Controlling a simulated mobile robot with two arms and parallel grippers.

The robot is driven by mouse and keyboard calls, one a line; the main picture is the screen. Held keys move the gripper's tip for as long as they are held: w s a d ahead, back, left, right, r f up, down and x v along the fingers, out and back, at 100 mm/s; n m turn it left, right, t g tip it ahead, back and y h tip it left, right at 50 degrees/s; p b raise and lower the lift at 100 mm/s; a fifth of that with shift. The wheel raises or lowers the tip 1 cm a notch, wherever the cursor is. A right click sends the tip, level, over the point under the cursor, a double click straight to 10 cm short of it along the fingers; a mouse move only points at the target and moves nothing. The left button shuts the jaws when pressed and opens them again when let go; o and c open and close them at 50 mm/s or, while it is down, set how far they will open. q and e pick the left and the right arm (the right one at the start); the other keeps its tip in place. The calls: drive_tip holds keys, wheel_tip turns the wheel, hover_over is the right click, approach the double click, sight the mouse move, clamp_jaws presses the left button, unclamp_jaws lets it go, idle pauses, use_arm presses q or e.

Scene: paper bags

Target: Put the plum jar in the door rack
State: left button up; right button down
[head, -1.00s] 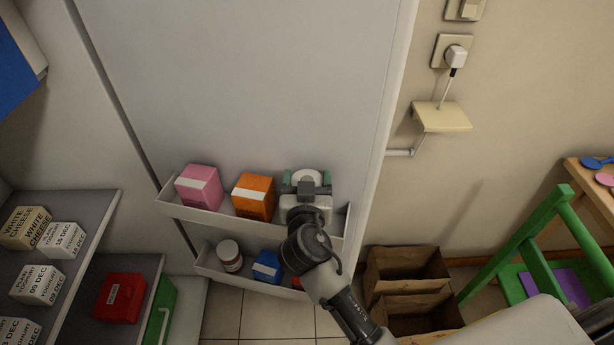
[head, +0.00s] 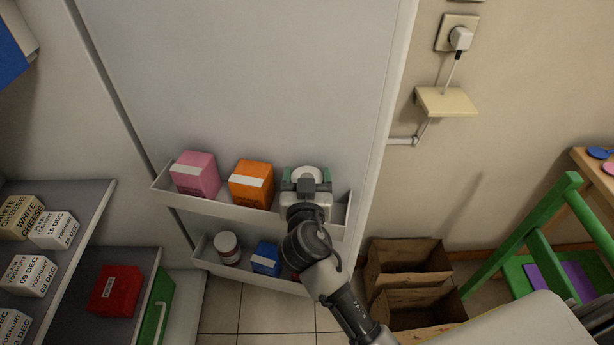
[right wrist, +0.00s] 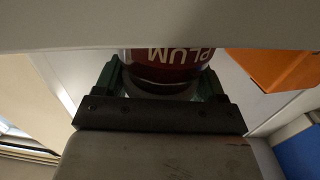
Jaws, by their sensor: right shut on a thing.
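The plum jar (right wrist: 168,68), dark red with a "PLUM" label, is between the green-padded fingers of my right gripper (right wrist: 166,85), which is shut on it. In the head view its pale lid (head: 306,173) shows between the fingers of the right gripper (head: 307,181). The jar is at the right end of the upper door rack (head: 221,208), right of an orange carton (head: 251,184). The gripper hides its lower part there, so I cannot tell whether it touches the rack floor. My left gripper is not in view.
A pink carton (head: 195,175) stands left of the orange one. The lower rack (head: 245,278) holds a white-lidded jar (head: 227,247) and a blue box (head: 266,258). Shelves with boxes are at left; paper bags (head: 408,264) stand on the floor at right.

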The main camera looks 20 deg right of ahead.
unclamp_jaws()
drive_tip(key=shift+r, duration=0.1)
drive_tip(key=shift+s+f, duration=0.1)
drive_tip(key=shift+f, duration=0.1)
